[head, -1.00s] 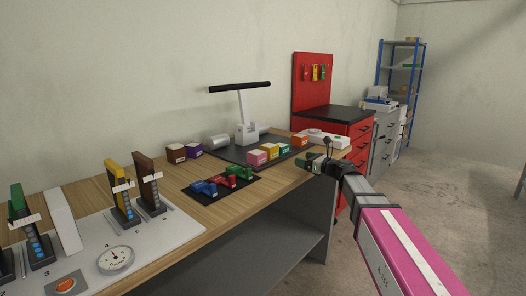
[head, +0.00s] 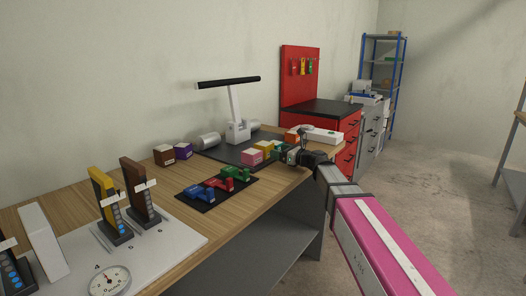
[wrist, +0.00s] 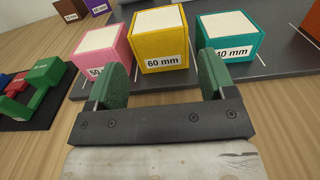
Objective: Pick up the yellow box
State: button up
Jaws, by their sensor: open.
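The yellow box (wrist: 160,48) is a cube with a white top and a "60 mm" label. It stands on the dark mat between a pink box (wrist: 103,53) and a teal box (wrist: 228,40). My gripper (wrist: 160,80) is open, its green-padded fingers pointing at the yellow box, one finger towards each side of it. The fingers overlap the pink and teal boxes in the wrist view; I cannot tell whether they touch. In the head view the yellow box (head: 264,147) shows beside the pink box (head: 251,157), and my gripper (head: 284,153) partly hides the teal box.
Brown and purple boxes (head: 183,151) stand at the back of the wooden table. A dark mat with red, green and blue blocks (head: 218,187) lies left of my gripper. An orange box (head: 292,134) and a white device (head: 322,135) stand beyond it.

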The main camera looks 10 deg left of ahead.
aim_at(270, 148)
jog(key=x, duration=0.3)
jog(key=shift+w+a, duration=0.1)
jog(key=shift+a, duration=0.1)
jog(key=shift+r+x, duration=0.2)
jog(key=shift+x, duration=1.15)
jog(key=shift+r+x, duration=0.2)
jog(key=shift+x, duration=1.1)
jog(key=c, duration=0.6)
